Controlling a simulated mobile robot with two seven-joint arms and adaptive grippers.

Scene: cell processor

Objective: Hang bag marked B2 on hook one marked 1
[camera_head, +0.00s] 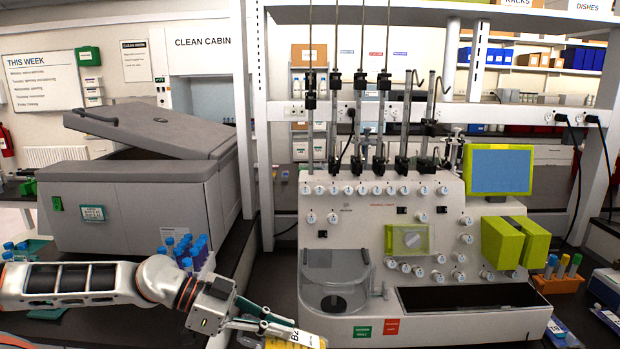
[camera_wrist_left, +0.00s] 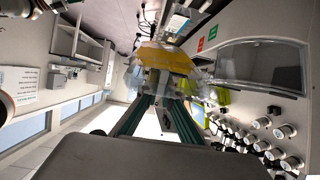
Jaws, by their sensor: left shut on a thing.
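My left gripper (camera_head: 285,328) comes in from the left, low in front of the white cell processor (camera_head: 345,220). It is shut on the bag marked B2 (camera_head: 308,340), a clear bag with yellow contents and a white label; the frame's bottom edge cuts it off. The bag (camera_wrist_left: 165,60) also shows in the left wrist view, at the tips of my left fingers (camera_wrist_left: 160,90). Upright poles rise behind the processor, and some end in hooks (camera_head: 408,78) at the top right. I cannot read a number on any hook. My right gripper is not in view.
A large grey lidded unit (camera_head: 130,205) and several blue-capped tubes (camera_head: 185,250) stand at the left. A green-framed screen (camera_head: 500,170), a green box (camera_head: 515,243) and an orange tube rack (camera_head: 558,283) are at the right. A white upright post (camera_head: 258,130) stands left of the poles.

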